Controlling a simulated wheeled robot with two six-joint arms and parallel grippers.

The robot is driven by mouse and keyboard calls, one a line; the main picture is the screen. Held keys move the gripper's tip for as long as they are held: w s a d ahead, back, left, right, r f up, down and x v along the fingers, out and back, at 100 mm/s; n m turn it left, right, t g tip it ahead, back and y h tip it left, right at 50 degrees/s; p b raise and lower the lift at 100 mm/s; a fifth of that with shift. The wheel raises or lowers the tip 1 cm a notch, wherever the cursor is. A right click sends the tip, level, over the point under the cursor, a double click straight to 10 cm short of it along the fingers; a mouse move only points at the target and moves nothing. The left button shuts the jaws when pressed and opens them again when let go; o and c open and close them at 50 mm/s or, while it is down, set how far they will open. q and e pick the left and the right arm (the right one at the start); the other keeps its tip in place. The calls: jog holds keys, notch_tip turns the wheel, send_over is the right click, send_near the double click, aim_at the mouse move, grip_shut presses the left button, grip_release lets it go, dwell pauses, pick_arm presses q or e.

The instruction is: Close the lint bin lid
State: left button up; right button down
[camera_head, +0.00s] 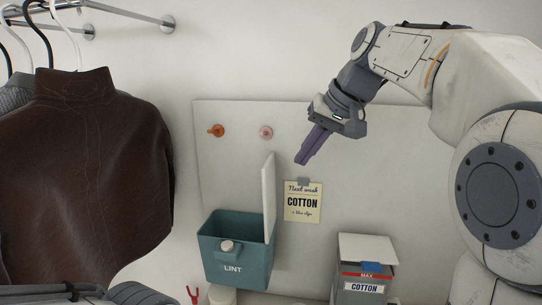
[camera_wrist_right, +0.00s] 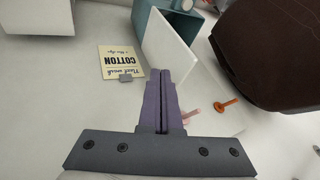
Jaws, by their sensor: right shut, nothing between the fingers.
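The teal lint bin (camera_head: 238,262) with a LINT label stands against the wall board, low in the middle of the head view. Its white lid (camera_head: 269,197) stands upright, hinged at the bin's right side, so the bin is open. My right gripper (camera_head: 304,158) is shut and empty, above and to the right of the lid, pointing down and left. In the right wrist view the shut fingers (camera_wrist_right: 166,75) lie in front of the lid (camera_wrist_right: 170,40), with the bin (camera_wrist_right: 180,12) beyond; I cannot tell whether they touch. My left gripper is not in view.
A COTTON note (camera_head: 303,205) is clipped to the board right of the lid. A grey COTTON box (camera_head: 364,283) stands at the lower right. An orange peg (camera_head: 216,130) and a pink peg (camera_head: 265,132) are above. A brown garment (camera_head: 85,165) hangs at the left.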

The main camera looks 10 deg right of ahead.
jog(key=d+r, duration=0.3)
jog(key=p, duration=0.3)
send_near(272, 175)
notch_tip(272, 175, down, 4)
jog(key=w, duration=0.2)
jog(key=shift+a+f+m+t, duration=0.2)
jog(key=shift+a+m+t, duration=0.2)
jog(key=shift+a, duration=0.25)
jog(key=shift+r+p, duration=0.1)
jog(key=shift+p, duration=0.2)
